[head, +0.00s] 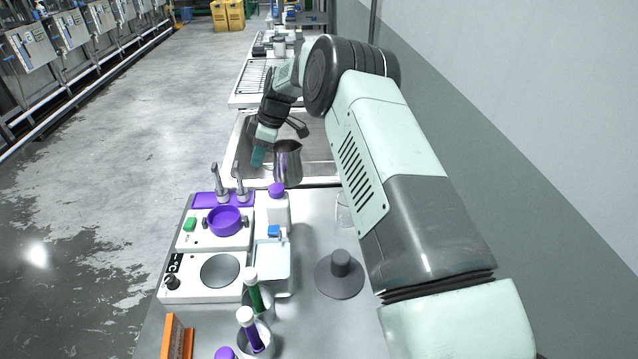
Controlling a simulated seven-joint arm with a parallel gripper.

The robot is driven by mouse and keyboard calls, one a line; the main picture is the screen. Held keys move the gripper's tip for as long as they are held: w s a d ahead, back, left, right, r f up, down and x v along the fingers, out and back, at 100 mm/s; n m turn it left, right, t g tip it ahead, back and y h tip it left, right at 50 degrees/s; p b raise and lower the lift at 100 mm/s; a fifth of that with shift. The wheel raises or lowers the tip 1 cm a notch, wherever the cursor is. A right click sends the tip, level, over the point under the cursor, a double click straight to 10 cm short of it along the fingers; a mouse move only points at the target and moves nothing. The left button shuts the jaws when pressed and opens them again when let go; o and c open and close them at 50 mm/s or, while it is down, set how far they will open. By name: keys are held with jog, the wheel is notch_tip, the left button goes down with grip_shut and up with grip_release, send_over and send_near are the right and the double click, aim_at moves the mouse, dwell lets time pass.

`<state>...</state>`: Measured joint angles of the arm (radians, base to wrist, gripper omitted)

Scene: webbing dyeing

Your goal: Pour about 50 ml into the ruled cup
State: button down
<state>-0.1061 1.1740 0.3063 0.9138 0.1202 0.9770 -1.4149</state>
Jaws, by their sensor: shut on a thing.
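A shiny metal jug (287,166) is at the far end of the worktop, by the edge of the sink, and looks upright. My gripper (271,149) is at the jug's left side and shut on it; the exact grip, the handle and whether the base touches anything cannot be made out. The jug's contents are not visible. A clear cup (343,212) stands on the worktop, right of and nearer than the jug. My arm partly covers it, and its markings and any liquid in it cannot be read.
A white bottle with a purple cap (278,208) stands near the jug. A grey disc with a knob (339,275) lies on the worktop. A hot plate (205,274), a purple-ringed device (224,220) and capped tubes (252,290) line the left. A steel sink (318,170) lies beyond.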

jog(key=w+d+f+m+t+h, duration=0.1)
jog(key=w+d+f+m+h, duration=0.1)
jog(key=w+d+m, duration=0.2)
jog(key=w+d+f+m+t+h, duration=0.1)
jog(key=w+d+m, duration=0.3)
jog(key=d+m, duration=0.6)
jog(key=w+d+f+m+t+h, duration=0.2)
jog(key=d+m, duration=0.4)
jog(key=d, duration=0.8)
jog(key=shift+w+d+f+m+h, duration=0.4)
jog(key=shift+w+f, duration=0.4)
jog(key=shift+w, duration=0.15)
jog(key=shift+a+r, duration=0.1)
jog(key=s+a+r+t+h+p, duration=0.2)
jog(key=s+a+r+t+h, duration=0.1)
jog(key=s+r+t, duration=0.6)
jog(key=s+t, duration=0.2)
jog(key=t, duration=0.2)
jog(key=shift+s+r+h, duration=0.3)
jog(key=shift+s+h, duration=0.05)
jog(key=shift+h, duration=0.05)
jog(key=shift+s+r+t+p, duration=0.25)
jog(key=shift+s+t+p, duration=0.05)
jog(key=shift+t+p, duration=0.1)
